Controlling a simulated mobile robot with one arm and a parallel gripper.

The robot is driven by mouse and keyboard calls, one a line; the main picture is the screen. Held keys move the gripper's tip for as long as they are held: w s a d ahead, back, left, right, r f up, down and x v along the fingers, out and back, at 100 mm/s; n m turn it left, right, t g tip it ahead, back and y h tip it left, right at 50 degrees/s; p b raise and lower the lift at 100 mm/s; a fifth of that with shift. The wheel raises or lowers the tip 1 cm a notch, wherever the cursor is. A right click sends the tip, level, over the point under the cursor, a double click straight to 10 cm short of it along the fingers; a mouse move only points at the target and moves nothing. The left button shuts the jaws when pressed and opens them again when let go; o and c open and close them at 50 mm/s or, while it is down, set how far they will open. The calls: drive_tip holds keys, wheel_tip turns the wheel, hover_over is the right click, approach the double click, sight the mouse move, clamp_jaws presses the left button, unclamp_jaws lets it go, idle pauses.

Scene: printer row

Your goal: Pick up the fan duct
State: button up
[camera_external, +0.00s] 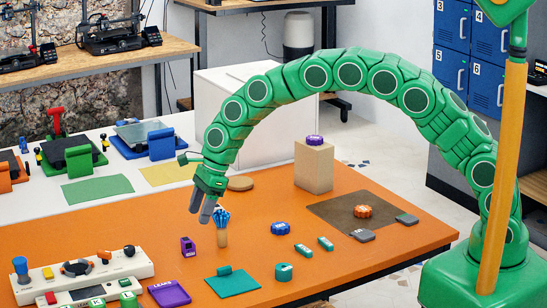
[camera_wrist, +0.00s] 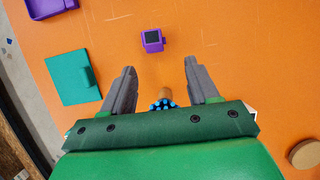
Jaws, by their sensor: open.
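A small purple block with a dark square opening (camera_external: 187,246) sits on the orange table; it looks most like the fan duct, but I cannot be sure. In the wrist view the purple block (camera_wrist: 152,40) lies ahead of my fingertips, between their lines. My gripper (camera_external: 201,207) is open, pointing down above the table behind the block. The wrist view shows its two grey fingers (camera_wrist: 160,68) apart with nothing held.
A teal mat (camera_external: 233,283), a purple tray (camera_external: 169,294) and a control panel (camera_external: 75,275) lie near the front. A cardboard box (camera_external: 314,168) stands farther back.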

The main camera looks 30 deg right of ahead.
sight(188, 238)
drive_tip(key=shift+s+a+r+x, duration=0.1)
drive_tip(key=shift+s+a+x, duration=0.1)
drive_tip(key=shift+x, duration=1.35)
drive_tip(key=shift+s+a+r+x, duration=0.1)
drive_tip(key=shift+a+x, duration=0.05)
drive_tip(key=shift+x, duration=1.4)
drive_tip(key=shift+s+a+x, duration=0.15)
drive_tip(key=shift+a+x, duration=0.05)
drive_tip(key=shift+x, duration=1.35)
drive_tip(key=c, duration=0.9)
drive_tip(key=shift+r, duration=0.2)
